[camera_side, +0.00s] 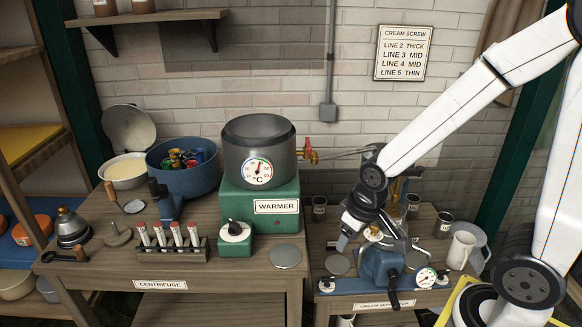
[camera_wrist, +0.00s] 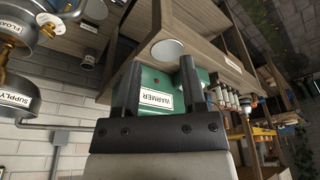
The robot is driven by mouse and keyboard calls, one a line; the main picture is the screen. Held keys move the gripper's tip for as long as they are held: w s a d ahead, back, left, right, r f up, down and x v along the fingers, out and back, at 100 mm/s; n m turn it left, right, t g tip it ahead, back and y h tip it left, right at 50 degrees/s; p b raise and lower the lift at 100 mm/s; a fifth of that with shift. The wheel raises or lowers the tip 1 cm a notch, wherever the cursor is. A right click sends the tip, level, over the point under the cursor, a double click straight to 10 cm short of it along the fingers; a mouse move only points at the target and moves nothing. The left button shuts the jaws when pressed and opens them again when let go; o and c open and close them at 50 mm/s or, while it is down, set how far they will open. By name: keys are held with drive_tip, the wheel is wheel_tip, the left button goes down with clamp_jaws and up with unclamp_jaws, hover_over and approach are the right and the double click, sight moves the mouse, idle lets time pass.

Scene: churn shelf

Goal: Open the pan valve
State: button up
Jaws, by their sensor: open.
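The grey pan (camera_side: 240,155) with a temperature dial stands on the green warmer (camera_side: 240,207). A brass valve with a red handle (camera_side: 308,145) sticks out from the pan's right side, and a thin metal pipe runs right from near it. I cannot make out the valve in the wrist view.
The blue cream screw machine (camera_side: 383,267) stands below my gripper, with a crank and a gauge. Dark cups (camera_side: 445,224) and a white jug (camera_side: 461,249) stand to its right. A test tube rack (camera_side: 172,243) and a knob box (camera_side: 235,238) stand before the warmer.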

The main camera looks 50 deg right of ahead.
drive_tip(key=w+d+r+m+g, duration=0.1)
drive_tip(key=w+d+r+m, duration=0.2)
drive_tip(key=w, duration=0.5)
drive_tip(key=w+d+r+m, duration=0.1)
drive_tip(key=w+d+r, duration=0.35)
drive_tip(key=w, duration=0.35)
wheel_tip(320, 180, up, 7)
drive_tip(key=m+g, duration=0.1)
drive_tip(key=m, duration=0.3)
hover_over(309, 145)
drive_tip(key=shift+s+a+r, duration=0.15)
drive_tip(key=shift+a, duration=0.25)
drive_tip(key=shift+w+d+r+m+g, duration=0.2)
drive_tip(key=shift+d+r+m+g, duration=0.1)
drive_tip(key=shift+d+r+m, duration=0.15)
drive_tip(key=shift+f, duration=0.15)
drive_tip(key=shift+f, duration=3.8)
clamp_jaws()
